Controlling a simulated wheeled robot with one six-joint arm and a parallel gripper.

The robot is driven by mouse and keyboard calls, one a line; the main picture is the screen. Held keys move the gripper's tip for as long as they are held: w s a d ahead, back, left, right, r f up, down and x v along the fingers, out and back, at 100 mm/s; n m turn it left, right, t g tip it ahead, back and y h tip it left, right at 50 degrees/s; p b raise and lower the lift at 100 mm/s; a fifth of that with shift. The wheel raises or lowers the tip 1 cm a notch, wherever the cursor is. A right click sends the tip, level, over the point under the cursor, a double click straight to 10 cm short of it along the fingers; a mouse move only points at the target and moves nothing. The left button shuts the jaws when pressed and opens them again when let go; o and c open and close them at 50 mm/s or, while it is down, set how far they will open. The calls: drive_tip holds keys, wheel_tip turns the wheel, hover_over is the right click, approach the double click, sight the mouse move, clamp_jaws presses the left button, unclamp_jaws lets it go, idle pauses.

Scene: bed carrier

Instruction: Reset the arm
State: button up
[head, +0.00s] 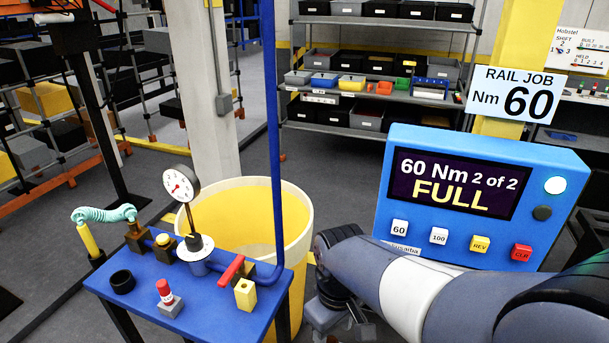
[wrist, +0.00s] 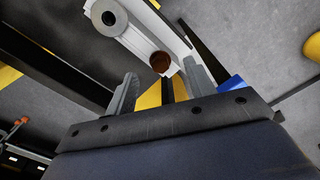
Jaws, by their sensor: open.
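My arm reaches in from the lower right of the head view, and its wrist bends down just right of the blue bench (head: 140,292). My gripper shows in the wrist view (wrist: 160,86), with its two grey fingers spread apart and nothing between them. In the head view the gripper is low beside the bench, and the arm partly hides it. Beyond the fingers in the wrist view is a pale bar (wrist: 136,36) with a grey round part (wrist: 108,18) and a brown round part (wrist: 160,62). I cannot tell whether the fingers touch it.
The bench carries a dial gauge (head: 181,184), a red-handled valve (head: 231,269) and a red-topped button (head: 165,291). A yellow bin (head: 303,215) stands behind it. A blue control box (head: 566,160) reads "60 Nm 2 of 2 FULL". Shelves (head: 340,20) stand behind.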

wheel_tip(320, 180, up, 3)
drive_tip(key=shift+f+p, duration=0.2)
drive_tip(key=shift+p, duration=0.4)
drive_tip(key=shift+f+b, duration=0.2)
drive_tip(key=shift+b, duration=0.15)
drive_tip(key=shift+r, duration=0.1)
